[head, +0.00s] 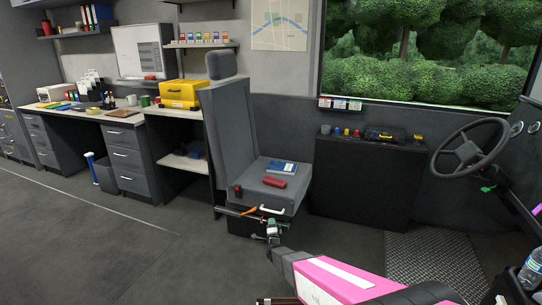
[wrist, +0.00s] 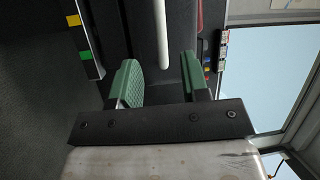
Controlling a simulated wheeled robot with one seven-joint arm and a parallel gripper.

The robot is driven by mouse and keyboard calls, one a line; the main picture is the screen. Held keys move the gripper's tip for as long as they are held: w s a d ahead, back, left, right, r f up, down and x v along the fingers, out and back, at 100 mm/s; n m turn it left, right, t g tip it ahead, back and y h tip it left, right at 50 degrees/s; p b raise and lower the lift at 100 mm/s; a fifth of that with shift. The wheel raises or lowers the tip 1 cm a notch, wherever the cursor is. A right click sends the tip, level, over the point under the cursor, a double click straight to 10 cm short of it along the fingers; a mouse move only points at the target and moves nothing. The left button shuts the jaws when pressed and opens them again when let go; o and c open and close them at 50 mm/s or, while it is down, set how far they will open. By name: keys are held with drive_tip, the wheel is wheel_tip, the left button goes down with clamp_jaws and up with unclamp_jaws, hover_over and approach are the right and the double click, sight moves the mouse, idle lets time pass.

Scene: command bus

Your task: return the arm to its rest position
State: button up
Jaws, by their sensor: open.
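My arm, with a pink cover (head: 335,280), reaches forward from the bottom of the head view. My gripper (head: 271,226) is in front of the grey seat (head: 222,120), low at the front edge of its cushion. In the wrist view its green-padded fingers (wrist: 160,80) stand wide apart with nothing gripped between them. The white bar handle (head: 271,210) at the seat front is just beyond the fingers; it also shows in the wrist view (wrist: 161,35), lined up with the gap. Exact distance to the handle is hard to tell.
A blue book (head: 283,167) and a red case (head: 275,182) lie on the seat. A dark console (head: 365,185) and a steering wheel (head: 468,146) are to the right. A desk (head: 120,117) stands at left. The floor (head: 110,235) left of the arm is clear.

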drive_tip(key=s+d+r+n+g, duration=0.5)
drive_tip(key=s+d+r+g, duration=0.1)
drive_tip(key=s, duration=0.4)
drive_tip(key=s+d+r+n+g, duration=0.5)
drive_tip(key=s+d+r+g, duration=0.1)
drive_tip(key=s, duration=0.5)
drive_tip(key=s+d+r+n+g+h, duration=0.1)
drive_tip(key=s+d+r+n+g, duration=0.5)
drive_tip(key=s, duration=0.5)
drive_tip(key=shift+s+d+r+g, duration=0.15)
drive_tip(key=shift+s+r+g, duration=0.05)
drive_tip(key=shift+r+g, duration=0.4)
drive_tip(key=shift+f, duration=0.1)
